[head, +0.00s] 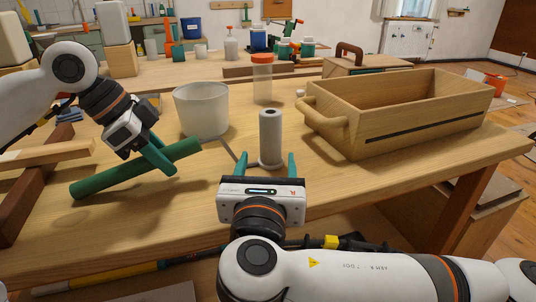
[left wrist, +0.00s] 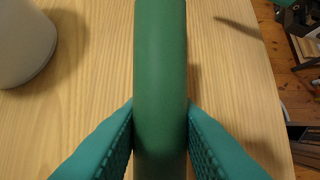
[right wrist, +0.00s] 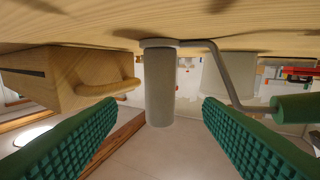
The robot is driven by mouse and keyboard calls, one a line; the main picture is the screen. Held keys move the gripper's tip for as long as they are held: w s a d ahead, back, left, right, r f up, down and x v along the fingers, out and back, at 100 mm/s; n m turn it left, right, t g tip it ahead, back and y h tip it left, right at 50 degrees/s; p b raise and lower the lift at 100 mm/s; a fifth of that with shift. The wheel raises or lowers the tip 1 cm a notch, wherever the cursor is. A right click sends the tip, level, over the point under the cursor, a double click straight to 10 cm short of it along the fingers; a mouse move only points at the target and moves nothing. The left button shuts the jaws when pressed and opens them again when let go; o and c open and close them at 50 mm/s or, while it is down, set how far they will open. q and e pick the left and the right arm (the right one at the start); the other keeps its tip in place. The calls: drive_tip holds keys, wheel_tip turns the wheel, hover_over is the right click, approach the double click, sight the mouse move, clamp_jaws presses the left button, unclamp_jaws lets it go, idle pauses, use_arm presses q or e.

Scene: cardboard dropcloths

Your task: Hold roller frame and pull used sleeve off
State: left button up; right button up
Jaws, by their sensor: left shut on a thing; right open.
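The roller frame's green handle (head: 120,175) lies slanted at the left of the table. My left gripper (head: 158,158) is shut on it; the left wrist view shows the handle (left wrist: 160,60) between both fingers. The grey sleeve (head: 270,130) stands upright on the frame's round end, low at the table. The right wrist view is upside down and shows the sleeve (right wrist: 160,90) and the bent metal rod (right wrist: 226,75) running to the handle (right wrist: 295,108). My right gripper (head: 258,160) is open, its fingers either side of the sleeve's line, not touching it.
A white bucket (head: 202,110) stands behind the handle. A clear jar with an orange lid (head: 262,80) is behind the sleeve. A dark wood block (head: 22,190) lies at the left edge.

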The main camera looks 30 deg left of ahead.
sight(270, 137)
drive_tip(key=x, duration=1.1)
drive_tip(key=shift+w+a, duration=0.2)
drive_tip(key=shift+w, duration=0.1)
drive_tip(key=c, duration=1.1)
drive_tip(key=shift+o, duration=1.2)
drive_tip(key=shift+c, duration=0.5)
drive_tip(key=shift+r, duration=0.15)
drive_tip(key=shift+r, duration=4.7)
